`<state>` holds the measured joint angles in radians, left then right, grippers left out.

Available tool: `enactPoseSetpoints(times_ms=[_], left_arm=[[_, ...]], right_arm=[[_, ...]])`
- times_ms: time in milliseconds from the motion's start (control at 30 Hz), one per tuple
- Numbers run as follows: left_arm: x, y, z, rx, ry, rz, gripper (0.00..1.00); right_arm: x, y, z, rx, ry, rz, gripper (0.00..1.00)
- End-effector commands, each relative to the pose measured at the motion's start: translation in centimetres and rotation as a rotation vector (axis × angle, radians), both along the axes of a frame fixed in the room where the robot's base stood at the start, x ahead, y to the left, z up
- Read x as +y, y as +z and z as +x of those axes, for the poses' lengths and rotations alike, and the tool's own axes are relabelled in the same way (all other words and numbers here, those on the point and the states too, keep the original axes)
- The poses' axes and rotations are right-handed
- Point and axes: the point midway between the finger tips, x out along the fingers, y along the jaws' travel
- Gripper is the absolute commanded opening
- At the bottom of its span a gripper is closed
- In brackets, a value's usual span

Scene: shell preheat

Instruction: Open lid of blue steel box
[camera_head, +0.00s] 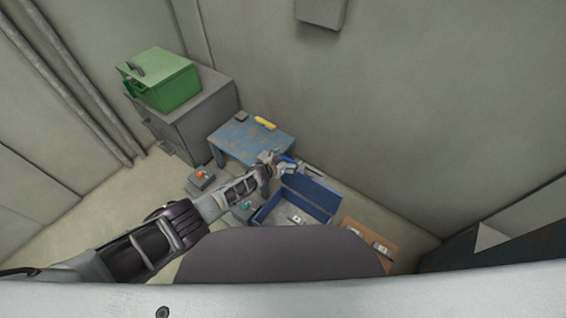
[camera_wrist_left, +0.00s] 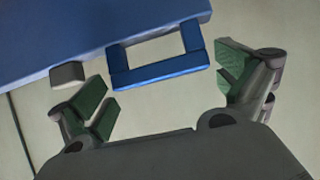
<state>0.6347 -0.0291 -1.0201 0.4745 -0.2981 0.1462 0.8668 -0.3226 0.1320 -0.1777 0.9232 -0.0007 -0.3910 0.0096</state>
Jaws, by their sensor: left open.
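The blue steel box (camera_head: 264,212) is on the low right of the scene, with its lid (camera_head: 314,194) raised and tilted at the back. Grey shapes show inside it. My left gripper (camera_head: 275,160) is beside the lid's upper left corner. In the left wrist view, a blue loop handle (camera_wrist_left: 160,76) on a blue panel (camera_wrist_left: 90,35) lies ahead of and partly between the green-padded fingers of my left gripper (camera_wrist_left: 167,92). The fingers are apart, with visible gaps to the handle. My right gripper is not in view.
A worn blue table (camera_head: 245,140) with a yellow item (camera_head: 265,123) stands behind the arm. A green box (camera_head: 165,82) sits on a grey cabinet (camera_head: 205,112). A red-button box (camera_head: 201,176) is on the left. A brown board (camera_head: 365,232) lies right of the blue box.

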Motion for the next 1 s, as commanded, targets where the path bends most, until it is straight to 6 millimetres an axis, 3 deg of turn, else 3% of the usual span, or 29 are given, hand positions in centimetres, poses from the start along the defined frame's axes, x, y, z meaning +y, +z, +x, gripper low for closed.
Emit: enactPoseSetpoints(times_ms=[1000], left_arm=[[1.5, 1.2, -1.5, -0.002, 0.001, 0.001, 1.00]], right_arm=[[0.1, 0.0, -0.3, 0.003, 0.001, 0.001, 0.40]])
